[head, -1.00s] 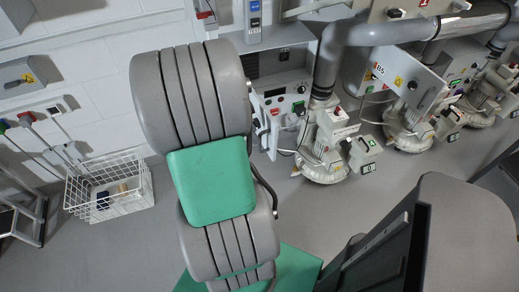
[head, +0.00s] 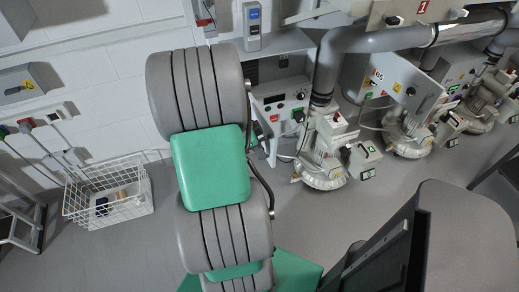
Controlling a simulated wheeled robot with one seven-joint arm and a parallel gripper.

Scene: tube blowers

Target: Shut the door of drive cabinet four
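A drive cabinet (head: 281,100) with a display, knobs and a green button shows just right of my arm; its left side is partly hidden behind the arm. Farther right, a grey panel (head: 408,84) with a black knob stands out at an angle from another cabinet, like a door standing open. I cannot read a number four on any cabinet, so I cannot tell which is cabinet four. My gripper is not in view; only ribbed grey and green links of my arm show.
Blower units (head: 322,165) stand on the floor along the wall, with a thick grey pipe (head: 385,40) above them. A white wire basket (head: 108,192) stands at the left by the wall. A grey wall box (head: 25,83) hangs above it. Grey floor is clear at the lower middle.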

